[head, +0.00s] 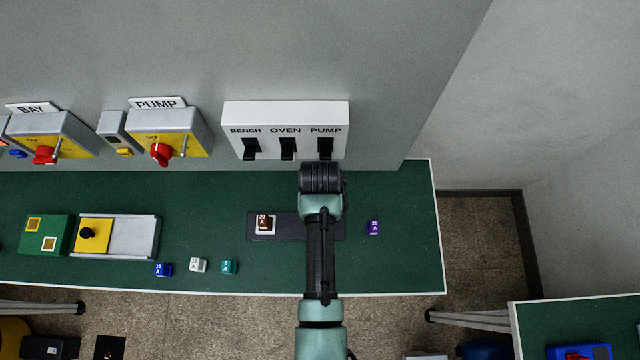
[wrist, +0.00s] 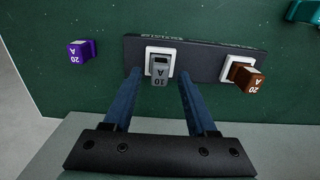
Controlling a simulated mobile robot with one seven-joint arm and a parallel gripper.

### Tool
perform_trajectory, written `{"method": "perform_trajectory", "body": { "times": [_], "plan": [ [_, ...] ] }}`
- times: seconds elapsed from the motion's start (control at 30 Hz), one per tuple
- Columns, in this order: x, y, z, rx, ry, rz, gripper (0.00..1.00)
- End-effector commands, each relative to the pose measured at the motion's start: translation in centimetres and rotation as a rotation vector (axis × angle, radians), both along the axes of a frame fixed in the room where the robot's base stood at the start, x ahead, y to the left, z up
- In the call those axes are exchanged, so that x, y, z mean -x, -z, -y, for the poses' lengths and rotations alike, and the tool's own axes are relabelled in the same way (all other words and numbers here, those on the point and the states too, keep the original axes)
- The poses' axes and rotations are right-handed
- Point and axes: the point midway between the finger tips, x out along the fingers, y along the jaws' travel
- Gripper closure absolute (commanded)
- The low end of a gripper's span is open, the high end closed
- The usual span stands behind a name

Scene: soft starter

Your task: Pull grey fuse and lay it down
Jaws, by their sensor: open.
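The grey fuse (wrist: 160,73), marked 10 A, stands in a white socket on a black fuse base (wrist: 205,62). In the wrist view my gripper (wrist: 159,76) is open, with one blue finger on each side of the grey fuse. I cannot tell whether either finger touches it. A brown 20 A fuse (wrist: 249,79) sits in the other socket; it also shows in the head view (head: 263,221). In the head view my arm hides the grey fuse and part of the base (head: 290,235).
A purple fuse (head: 373,227) lies right of the base. Blue (head: 162,270), white (head: 198,265) and teal (head: 229,267) fuses lie near the front edge of the green bench (head: 400,265). A white switch panel (head: 285,115) is on the wall behind. The bench's right end is clear.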

Motion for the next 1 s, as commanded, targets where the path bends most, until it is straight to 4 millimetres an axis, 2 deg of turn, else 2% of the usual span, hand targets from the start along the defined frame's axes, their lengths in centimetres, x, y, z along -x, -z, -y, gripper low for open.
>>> {"method": "perform_trajectory", "body": {
  "times": [0.1,0.4,1.0],
  "plan": [
    [0.00,0.92,-0.01,0.000,0.000,-0.001,0.43],
    [-0.02,0.94,0.01,0.000,0.000,0.000,0.43],
    [-0.01,0.94,0.01,0.000,0.000,0.000,0.97]
  ]
}}
